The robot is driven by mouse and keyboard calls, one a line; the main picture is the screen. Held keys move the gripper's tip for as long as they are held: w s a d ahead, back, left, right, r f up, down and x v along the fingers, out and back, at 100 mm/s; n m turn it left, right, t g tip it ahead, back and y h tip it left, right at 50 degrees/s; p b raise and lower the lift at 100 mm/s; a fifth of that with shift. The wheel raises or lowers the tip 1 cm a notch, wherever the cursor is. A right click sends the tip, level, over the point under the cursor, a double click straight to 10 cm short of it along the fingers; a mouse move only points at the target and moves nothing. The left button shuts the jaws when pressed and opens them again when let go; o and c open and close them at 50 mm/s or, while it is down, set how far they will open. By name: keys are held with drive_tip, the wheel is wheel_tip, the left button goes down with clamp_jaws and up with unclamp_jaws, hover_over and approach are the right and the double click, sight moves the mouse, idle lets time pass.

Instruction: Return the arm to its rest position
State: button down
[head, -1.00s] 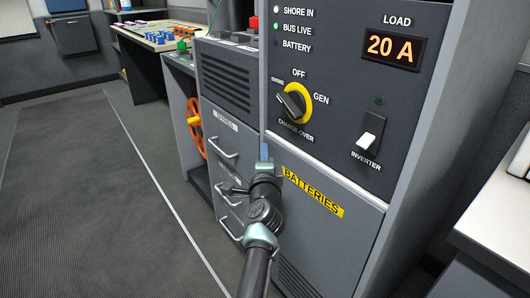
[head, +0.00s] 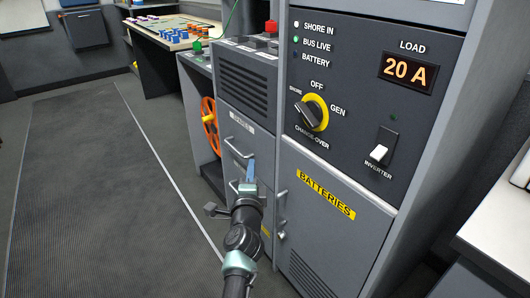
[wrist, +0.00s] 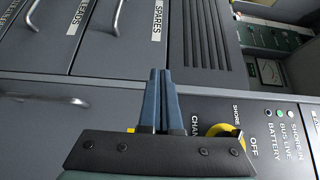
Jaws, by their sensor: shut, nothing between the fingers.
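My gripper (head: 250,170) is in the lower middle of the head view, in front of the grey drawer cabinet left of the batteries door. Its blue fingers are together and empty, and point up and away. In the wrist view the shut fingers (wrist: 163,100) stand in the middle, with the spares drawer (wrist: 145,35) beyond them. I cannot tell the exact gap to the cabinet front. My arm runs down to the bottom edge of the head view.
The power panel (head: 345,160) with a change-over knob (head: 311,115) and inverter switch (head: 380,147) is to the right. The batteries door (head: 325,225) is below it. An orange wheel (head: 209,125) and a console desk (head: 170,35) are to the left. The floor (head: 90,200) at left is clear.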

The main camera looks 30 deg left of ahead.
drive_tip(key=shift+s+a+p, duration=0.85)
drive_tip(key=shift+s+p, duration=0.25)
drive_tip(key=shift+s, duration=0.95)
drive_tip(key=d+r+n+t, duration=0.25)
drive_tip(key=d+r, duration=0.45)
drive_tip(key=r, duration=0.4)
drive_tip(key=d+r+n+t, duration=0.25)
drive_tip(key=d+r, duration=0.35)
drive_tip(key=r, duration=0.5)
drive_tip(key=d+r+n+t, duration=0.1)
drive_tip(key=d+r+n, duration=0.2)
drive_tip(key=d+r, duration=0.6)
drive_tip(key=s+d+r+n+t+h, duration=0.25)
drive_tip(key=s+d+r+h, duration=0.25)
drive_tip(key=s+d+r, duration=0.35)
drive_tip(key=s+d+r+n+t+h, duration=0.1)
drive_tip(key=s+d+r+t+h, duration=0.4)
drive_tip(key=s+r, duration=0.55)
wheel_tip(320, 180, up, 36)
drive_tip(key=d+g+p, duration=0.1)
drive_tip(key=p, duration=3.4)
drive_tip(key=shift+w+f+y, duration=0.15)
drive_tip(key=shift+f+y, duration=0.1)
drive_tip(key=shift+y, duration=0.15)
drive_tip(key=shift+g, duration=0.25)
